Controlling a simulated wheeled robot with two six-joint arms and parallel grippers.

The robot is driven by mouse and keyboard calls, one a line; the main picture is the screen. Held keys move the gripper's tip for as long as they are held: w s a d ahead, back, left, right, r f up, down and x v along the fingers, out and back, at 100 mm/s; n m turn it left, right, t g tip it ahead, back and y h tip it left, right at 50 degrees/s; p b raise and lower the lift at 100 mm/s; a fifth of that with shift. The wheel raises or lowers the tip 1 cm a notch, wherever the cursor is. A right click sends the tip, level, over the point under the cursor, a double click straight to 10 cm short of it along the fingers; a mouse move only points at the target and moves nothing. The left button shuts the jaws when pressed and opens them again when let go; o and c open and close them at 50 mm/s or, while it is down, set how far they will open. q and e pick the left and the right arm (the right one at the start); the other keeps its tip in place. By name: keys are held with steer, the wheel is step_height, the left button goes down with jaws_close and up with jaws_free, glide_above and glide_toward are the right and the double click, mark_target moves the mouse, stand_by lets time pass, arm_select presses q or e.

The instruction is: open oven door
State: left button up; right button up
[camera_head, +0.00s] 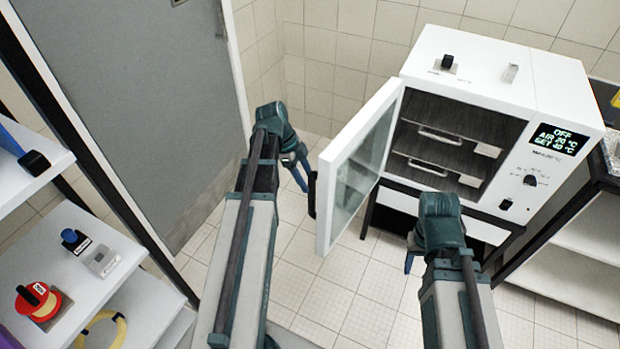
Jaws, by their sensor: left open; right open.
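The white oven (475,84) stands on a dark-framed stand at the right of the head view. Its glass-paned door (330,185) is swung wide open to the left, showing a dark chamber with two shelves with metal handles. A dark door handle (312,194) sits on the door's outer side. My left gripper (300,176) is open, just left of the door handle; I cannot tell whether it touches it. My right gripper (408,262) is open and empty, low in front of the oven; its fingers are mostly hidden by its wrist.
A white shelf unit (95,240) with a red-based item, a yellow ring and small bottles stands at the left. A grey room door (140,90) is behind it. A bench with shelves (590,235) stands right of the oven. Tiled floor is clear between.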

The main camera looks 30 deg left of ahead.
arm_select(q)
steer(key=p+v, duration=0.6)
steer(key=v, duration=0.2)
steer(key=shift+r+p, duration=0.25)
steer(key=shift+p, duration=0.15)
arm_select(e)
step_height(320, 180, up, 8)
arm_select(q)
steer(key=shift+s+a, duration=0.1)
steer(key=shift+s, duration=0.1)
arm_select(e)
steer(key=shift+s+f, duration=0.1)
